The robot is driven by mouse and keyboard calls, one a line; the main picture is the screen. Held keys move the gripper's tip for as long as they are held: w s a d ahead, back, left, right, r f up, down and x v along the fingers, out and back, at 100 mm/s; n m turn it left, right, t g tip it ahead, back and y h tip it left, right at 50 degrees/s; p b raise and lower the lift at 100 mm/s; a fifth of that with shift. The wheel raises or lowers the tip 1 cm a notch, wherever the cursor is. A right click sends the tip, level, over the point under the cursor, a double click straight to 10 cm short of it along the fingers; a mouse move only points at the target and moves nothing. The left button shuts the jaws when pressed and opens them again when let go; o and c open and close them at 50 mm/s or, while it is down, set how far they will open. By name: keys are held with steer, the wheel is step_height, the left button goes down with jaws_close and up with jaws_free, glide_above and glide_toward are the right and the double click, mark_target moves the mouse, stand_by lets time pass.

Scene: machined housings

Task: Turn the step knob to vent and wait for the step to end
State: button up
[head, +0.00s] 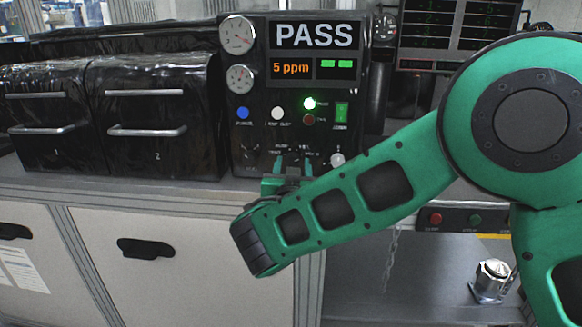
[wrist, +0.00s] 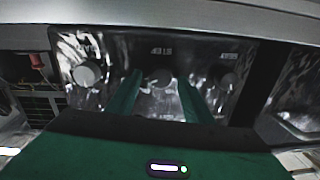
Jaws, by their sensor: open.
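The black tester panel (head: 265,125) stands on the counter. Its display (head: 314,36) reads PASS, and a smaller readout (head: 291,68) reads 5 ppm in orange. A green lamp (head: 309,103) is lit. The dark middle knob (wrist: 160,76) on the panel's lower row appears to be the step knob; its pointer and the tiny labels are not readable. My gripper (head: 293,166) is at this lower row, and its green fingers stand open on either side of the middle knob in the wrist view. I cannot tell whether they touch it.
A white knob (head: 337,159) and a dark left knob (head: 249,156) flank the middle one closely. Two black-covered chambers (head: 155,115) stand left of the panel. A button strip (head: 465,219) is at right. A metal fitting (head: 491,281) sits on the lower shelf.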

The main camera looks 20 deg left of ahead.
steer(key=c, duration=1.1)
steer(key=shift+o, duration=0.4)
steer(key=shift+s+a, duration=0.1)
steer(key=shift+a, duration=0.4)
steer(key=shift+d+n, duration=0.3)
